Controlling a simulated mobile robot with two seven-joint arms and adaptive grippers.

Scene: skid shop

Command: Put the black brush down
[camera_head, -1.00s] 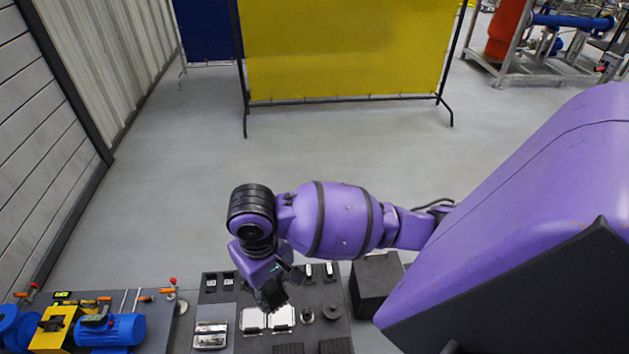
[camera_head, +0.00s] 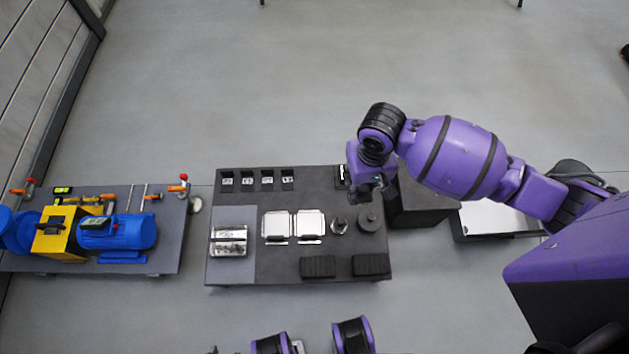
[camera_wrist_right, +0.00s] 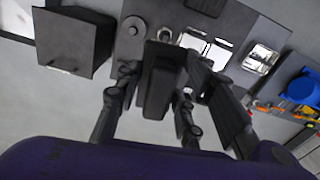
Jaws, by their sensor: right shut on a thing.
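My right gripper (camera_head: 374,194) is over the far right part of the dark work table (camera_head: 240,188). In the right wrist view the gripper (camera_wrist_right: 160,72) is shut on the black brush (camera_wrist_right: 157,88), a long dark block between its fingers. The brush cannot be made out in the head view, where the gripper and wrist cover it. Whether the brush touches the table is not clear. My left gripper is not in view.
Two white trays (camera_head: 293,225), a metal block (camera_head: 229,241), a nut-like part (camera_head: 339,225), a round dark disc (camera_head: 370,218) and two black ribbed blocks (camera_head: 318,266) occupy the table. A black box (camera_head: 424,205) stands right of it. A blue motor (camera_head: 117,232) lies left.

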